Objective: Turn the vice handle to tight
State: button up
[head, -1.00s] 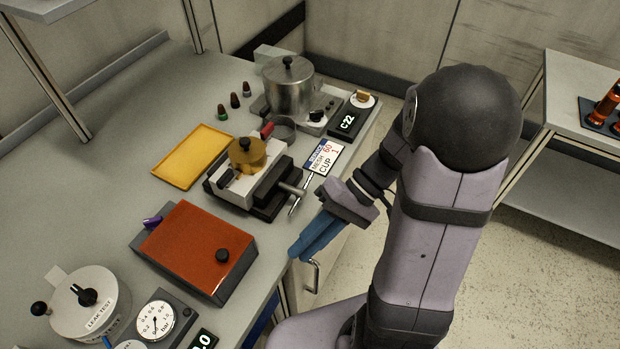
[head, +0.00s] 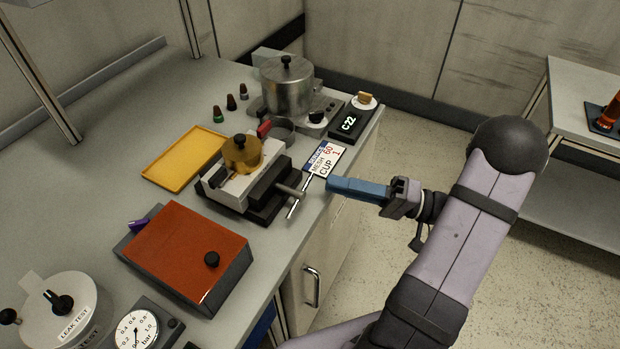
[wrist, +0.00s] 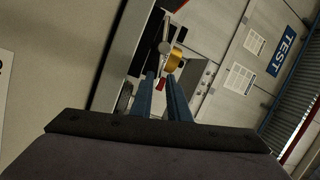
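The vice (head: 262,203) stands at the front edge of the bench, with a brass-coloured round part (head: 241,156) on top. Its handle (head: 297,203), a thin silver bar across the end of the screw, slants up to the right in the head view. In the wrist view the handle (wrist: 164,30) shows beyond the fingertips. My gripper (head: 330,187) has blue fingers pointing left at the handle, a short way to its right and apart from it. The wrist view shows the two fingers (wrist: 160,76) separated, with nothing held between them.
A label card (head: 324,159) lies just behind the handle. A metal pot (head: 287,88) and a C22 display (head: 348,122) stand farther back. A yellow tray (head: 184,160) and an orange-topped box (head: 186,250) flank the vice.

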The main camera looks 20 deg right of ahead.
aim_at(310, 177)
jog(key=shift+p+x, duration=0.75)
jog(key=shift+x, duration=2.65)
grip_shut()
